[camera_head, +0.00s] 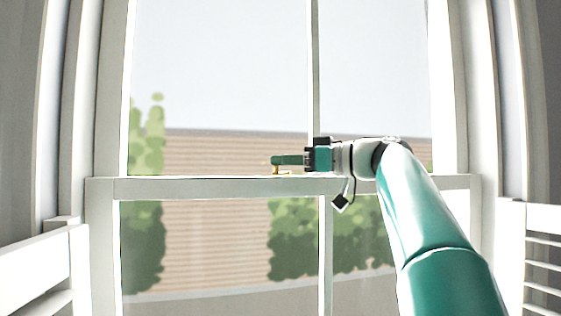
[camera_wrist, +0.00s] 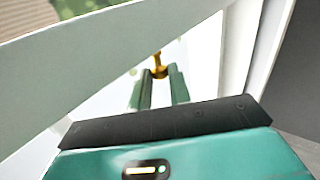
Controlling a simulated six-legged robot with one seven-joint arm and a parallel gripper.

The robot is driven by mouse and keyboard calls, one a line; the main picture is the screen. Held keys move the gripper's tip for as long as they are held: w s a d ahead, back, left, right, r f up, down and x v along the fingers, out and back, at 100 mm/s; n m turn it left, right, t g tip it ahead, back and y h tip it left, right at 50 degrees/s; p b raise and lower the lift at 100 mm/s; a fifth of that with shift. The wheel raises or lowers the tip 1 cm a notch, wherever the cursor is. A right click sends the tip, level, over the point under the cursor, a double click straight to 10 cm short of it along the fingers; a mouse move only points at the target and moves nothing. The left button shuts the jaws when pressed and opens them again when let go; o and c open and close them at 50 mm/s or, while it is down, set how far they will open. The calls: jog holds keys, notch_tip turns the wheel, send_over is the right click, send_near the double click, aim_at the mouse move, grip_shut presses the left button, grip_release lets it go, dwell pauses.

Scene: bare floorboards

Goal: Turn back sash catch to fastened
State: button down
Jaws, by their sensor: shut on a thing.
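The brass sash catch (camera_head: 281,171) sits on top of the white meeting rail (camera_head: 215,187) in the middle of the window. My gripper (camera_head: 275,160) reaches in from the right, just above the rail, with its green fingers at the catch. In the wrist view the catch (camera_wrist: 158,70) shows as a small gold piece at the tips of my two green fingers (camera_wrist: 160,82). The fingers are shut on the catch. Much of the catch is hidden by the fingers, so I cannot tell how its lever is turned.
White window frames and folded shutters (camera_head: 40,265) stand on the left, with more shutters (camera_head: 543,255) on the right. A thin glazing bar (camera_head: 315,70) rises behind my gripper. In the wrist view a broad white bar (camera_wrist: 100,55) crosses close to the fingers.

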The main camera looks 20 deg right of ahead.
jog(key=shift+d+f+n+g+y, duration=0.1)
jog(key=shift+d+n+g+y, duration=0.4)
jog(key=shift+n+g+y, duration=0.45)
jog(key=shift+g, duration=0.35)
jog(key=c, duration=1.3)
grip_release()
jog(key=shift+s, duration=0.1)
jog(key=v, duration=1.3)
jog(key=shift+s+d, duration=0.2)
jog(key=shift+d, duration=0.1)
jog(key=shift+c, duration=0.2)
